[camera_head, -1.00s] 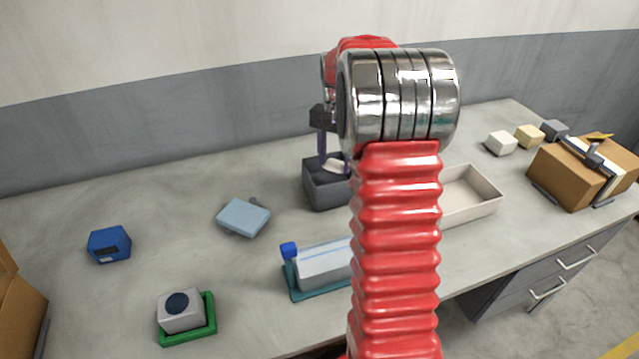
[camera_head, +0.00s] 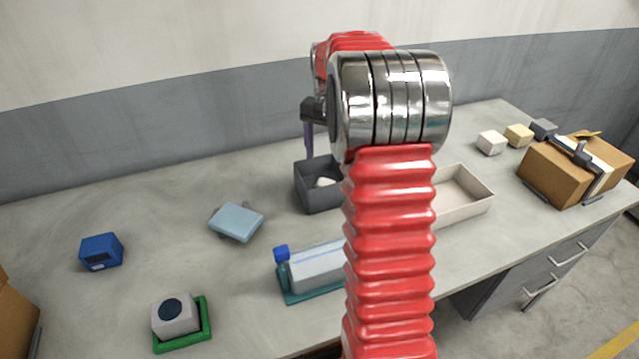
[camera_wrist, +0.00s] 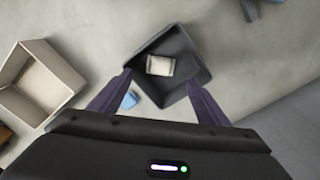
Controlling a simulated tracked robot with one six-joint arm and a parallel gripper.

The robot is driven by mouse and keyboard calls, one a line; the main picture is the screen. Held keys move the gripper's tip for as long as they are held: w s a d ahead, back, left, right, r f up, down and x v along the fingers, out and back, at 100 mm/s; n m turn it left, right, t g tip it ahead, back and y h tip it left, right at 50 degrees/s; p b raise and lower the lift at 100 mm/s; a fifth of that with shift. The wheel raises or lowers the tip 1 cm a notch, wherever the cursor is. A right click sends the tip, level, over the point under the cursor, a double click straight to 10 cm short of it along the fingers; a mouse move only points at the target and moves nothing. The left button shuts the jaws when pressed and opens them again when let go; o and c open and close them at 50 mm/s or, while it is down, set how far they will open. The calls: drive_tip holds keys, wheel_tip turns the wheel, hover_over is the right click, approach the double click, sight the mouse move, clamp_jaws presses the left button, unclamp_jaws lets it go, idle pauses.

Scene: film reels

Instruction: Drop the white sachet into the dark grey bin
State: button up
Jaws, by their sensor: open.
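The white sachet (camera_head: 325,183) lies inside the dark grey bin (camera_head: 317,201), partly hidden by the bin's wall and my arm. In the wrist view the sachet (camera_wrist: 160,66) rests within the walls of the bin (camera_wrist: 188,48), apart from my fingers. My gripper (camera_wrist: 158,78) is open and empty, its two purple fingers spread above the bin. In the head view my gripper (camera_head: 309,150) is above the bin, mostly hidden behind my red arm.
A cream tray (camera_head: 484,206) stands right of the bin. A bottle (camera_head: 315,270) lies in a teal holder in front. A light blue box (camera_head: 236,221) and a dark blue box (camera_head: 101,251) are at left. A brown carton (camera_head: 555,178) stands far right.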

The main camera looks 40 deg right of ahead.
wheel_tip(320, 180, up, 11)
idle(0.4)
drive_tip(key=shift+w, duration=0.1)
idle(0.7)
